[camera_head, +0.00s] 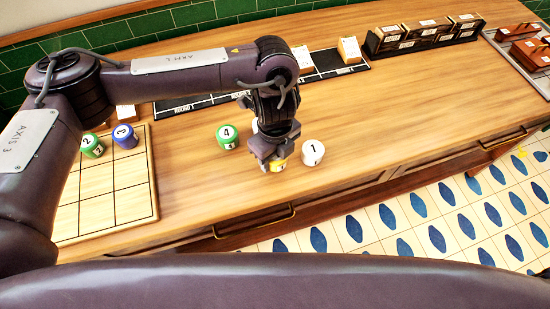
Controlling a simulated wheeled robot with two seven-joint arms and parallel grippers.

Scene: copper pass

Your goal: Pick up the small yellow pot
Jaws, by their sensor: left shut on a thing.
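The small yellow pot (278,165) is on the wooden counter near its front edge, mostly hidden under my left gripper (272,157). My left gripper comes down on it from above and is shut on it. Whether the pot touches the counter is hard to tell. A white pot marked 1 (313,152) stands just right of the gripper. A green pot marked 4 (228,137) stands to its left. My right gripper is not in view.
A grid board (105,203) lies at the left, with a green pot marked 2 (92,146) and a blue pot marked 3 (125,136) at its far edge. A black strip (185,105) and dark boxes (425,37) are at the back. The counter's right middle is clear.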

